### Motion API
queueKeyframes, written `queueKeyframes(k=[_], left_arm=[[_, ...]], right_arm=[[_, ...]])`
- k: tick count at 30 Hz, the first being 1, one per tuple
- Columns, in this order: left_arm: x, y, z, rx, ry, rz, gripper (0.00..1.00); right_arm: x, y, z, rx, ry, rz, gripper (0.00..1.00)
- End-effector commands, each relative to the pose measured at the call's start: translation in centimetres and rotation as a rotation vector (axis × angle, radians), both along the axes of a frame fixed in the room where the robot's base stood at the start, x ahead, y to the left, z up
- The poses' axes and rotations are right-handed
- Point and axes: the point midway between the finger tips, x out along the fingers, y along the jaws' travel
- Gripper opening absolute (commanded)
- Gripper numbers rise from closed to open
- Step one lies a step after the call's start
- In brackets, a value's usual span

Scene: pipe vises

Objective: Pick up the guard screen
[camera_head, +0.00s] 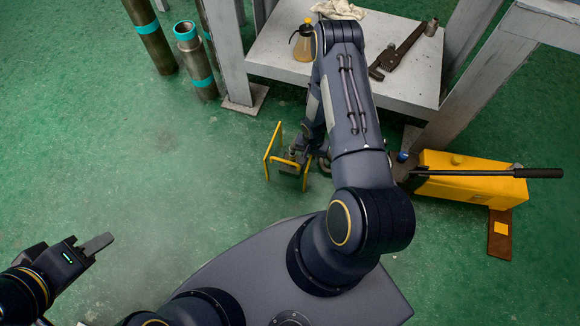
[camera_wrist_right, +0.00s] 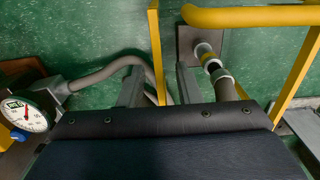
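The guard screen appears to be the yellow tubular frame (camera_head: 269,152) standing on the green floor below the bench, partly hidden by my right arm. In the right wrist view its upper bar (camera_wrist_right: 250,17) and a post (camera_wrist_right: 155,55) show. My right gripper (camera_head: 291,160) is at the frame. In the wrist view its two grey fingers (camera_wrist_right: 160,85) are apart, with the left post seen between them; I cannot tell whether they touch it. My left gripper (camera_head: 97,245) is away at the lower left, and its finger spacing is unclear.
A white bench (camera_head: 270,60) holds an oil can (camera_head: 304,45) and a pipe wrench (camera_head: 402,52). A yellow hand pump (camera_head: 465,180) with a black handle stands at right. Pipes (camera_head: 195,62) stand at upper left. The wrist view shows a gauge (camera_wrist_right: 25,114) and hose (camera_wrist_right: 105,72). Left floor is clear.

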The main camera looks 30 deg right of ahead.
Motion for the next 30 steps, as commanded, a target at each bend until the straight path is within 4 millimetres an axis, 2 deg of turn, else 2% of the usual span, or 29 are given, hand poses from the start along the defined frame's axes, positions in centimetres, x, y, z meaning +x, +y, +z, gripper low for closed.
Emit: queueKeyframes(k=[8,16,23,30], left_arm=[[0.0,0.0,-2.3,0.0,0.0,0.0,0.36],[0.0,0.0,-2.2,0.0,0.0,0.0,0.36],[0.0,0.0,-2.2,0.0,0.0,0.0,0.36],[0.0,0.0,-2.2,0.0,0.0,0.0,0.36]], right_arm=[[-0.2,0.1,-4.3,0.001,0.002,0.0,0.31],[-0.2,0.1,-4.5,0.001,0.001,0.001,0.31],[-0.2,0.1,-4.5,0.001,0.001,0.001,0.01],[-0.2,0.1,-4.5,0.001,0.001,0.001,0.0]])
